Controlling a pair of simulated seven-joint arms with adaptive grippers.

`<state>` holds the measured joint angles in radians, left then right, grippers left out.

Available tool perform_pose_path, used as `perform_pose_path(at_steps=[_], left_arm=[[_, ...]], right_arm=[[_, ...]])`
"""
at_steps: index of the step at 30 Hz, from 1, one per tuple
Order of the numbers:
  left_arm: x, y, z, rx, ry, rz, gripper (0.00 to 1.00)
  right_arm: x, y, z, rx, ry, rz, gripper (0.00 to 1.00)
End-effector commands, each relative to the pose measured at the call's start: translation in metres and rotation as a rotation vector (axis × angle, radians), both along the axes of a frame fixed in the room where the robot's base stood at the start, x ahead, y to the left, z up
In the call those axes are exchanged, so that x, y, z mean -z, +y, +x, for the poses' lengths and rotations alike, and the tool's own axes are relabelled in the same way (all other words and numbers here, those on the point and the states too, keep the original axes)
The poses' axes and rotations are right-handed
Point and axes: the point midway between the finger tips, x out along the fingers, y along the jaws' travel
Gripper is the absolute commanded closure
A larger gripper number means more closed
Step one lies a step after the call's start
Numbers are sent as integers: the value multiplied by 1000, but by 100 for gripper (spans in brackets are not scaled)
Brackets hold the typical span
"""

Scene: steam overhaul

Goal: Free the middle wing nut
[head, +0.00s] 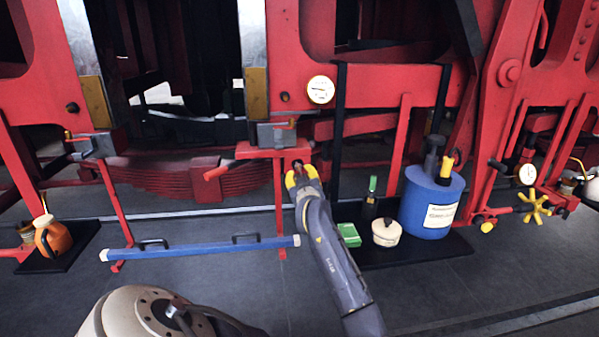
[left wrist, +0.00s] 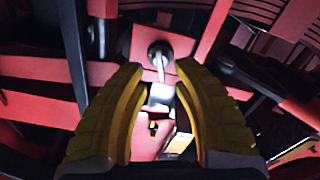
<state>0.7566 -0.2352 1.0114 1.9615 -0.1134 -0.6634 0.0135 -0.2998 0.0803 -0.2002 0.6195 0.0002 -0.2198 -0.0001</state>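My left gripper (head: 300,175), with yellow fingers, is raised beside a red bracket (head: 262,152) under a grey block (head: 278,134) in the middle of the head view. In the left wrist view the fingers (left wrist: 160,72) are apart, with nothing clearly clasped. A grey round-headed fitting with a pale shaft (left wrist: 159,52) shows beyond and between the fingertips. I cannot tell whether it is the wing nut or whether a finger touches it. A small dark and yellowish part (left wrist: 153,128) shows lower between the fingers. The middle wing nut is not clearly recognisable in the head view. My right gripper is not in view.
A red-handled lever (head: 219,171) sticks out left of the bracket. A blue bar (head: 200,247) with black handles crosses below. A blue canister (head: 430,202), a green box (head: 349,235) and a cream pot (head: 386,232) stand right of my arm. Red frame beams surround the gripper.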

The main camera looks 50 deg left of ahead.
Motion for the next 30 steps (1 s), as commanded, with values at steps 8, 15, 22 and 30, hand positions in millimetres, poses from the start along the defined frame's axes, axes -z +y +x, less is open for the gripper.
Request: perform_pose_path(at_steps=[8, 15, 22, 30], left_arm=[[0, -23, -15, 0, -1, 1, 71], [0, -27, -17, 0, 0, 0, 71], [0, -26, -17, 0, 0, 0, 71], [6, -31, -21, 20, 61, 37, 71]], right_arm=[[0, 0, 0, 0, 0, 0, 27], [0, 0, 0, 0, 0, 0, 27], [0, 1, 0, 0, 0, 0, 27], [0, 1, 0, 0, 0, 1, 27]])
